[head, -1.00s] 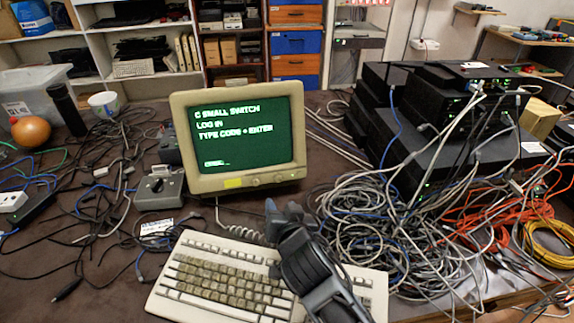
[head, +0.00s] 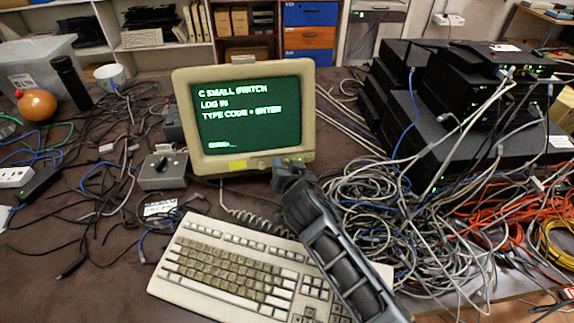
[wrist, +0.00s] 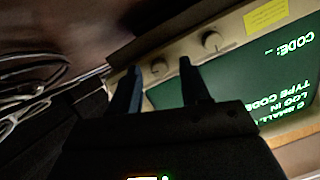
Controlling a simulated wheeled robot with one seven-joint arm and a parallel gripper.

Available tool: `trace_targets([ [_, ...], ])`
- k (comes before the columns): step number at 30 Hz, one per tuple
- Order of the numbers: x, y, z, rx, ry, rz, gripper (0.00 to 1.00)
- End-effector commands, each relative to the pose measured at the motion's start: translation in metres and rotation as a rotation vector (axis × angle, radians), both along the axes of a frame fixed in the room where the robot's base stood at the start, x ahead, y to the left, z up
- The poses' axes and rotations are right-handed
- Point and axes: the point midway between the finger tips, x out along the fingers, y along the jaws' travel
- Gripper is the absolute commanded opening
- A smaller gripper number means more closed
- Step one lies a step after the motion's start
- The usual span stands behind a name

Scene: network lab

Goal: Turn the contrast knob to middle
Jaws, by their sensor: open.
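The beige monitor (head: 245,166) has a green screen with login text and knobs on its lower bezel. In the wrist view it appears upside down, with two round knobs: a left one (wrist: 158,67) and a right one (wrist: 212,41) nearer the yellow label. I cannot read which is the contrast knob. My gripper (wrist: 159,68) is open, its two fingertips on either side of the left knob as seen there; contact cannot be told. In the head view my gripper (head: 291,172) is at the bezel's lower right and hides part of it.
A beige keyboard (head: 225,265) lies in front, partly under my arm. A grey switch box (head: 163,170) stands left of the monitor. Tangled cables (head: 370,215) and stacked black network devices (head: 465,135) fill the right. Loose black cables cover the left.

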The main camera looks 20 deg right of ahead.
Motion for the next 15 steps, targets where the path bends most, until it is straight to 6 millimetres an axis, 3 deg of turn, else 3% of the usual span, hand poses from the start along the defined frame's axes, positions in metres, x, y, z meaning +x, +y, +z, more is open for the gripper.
trace_targets([
  [10,0.0038,-0.0011,-0.0015,0.000,0.000,0.000,0.47],
  [15,0.0037,-0.0010,-0.0016,0.000,0.000,0.000,0.30],
])
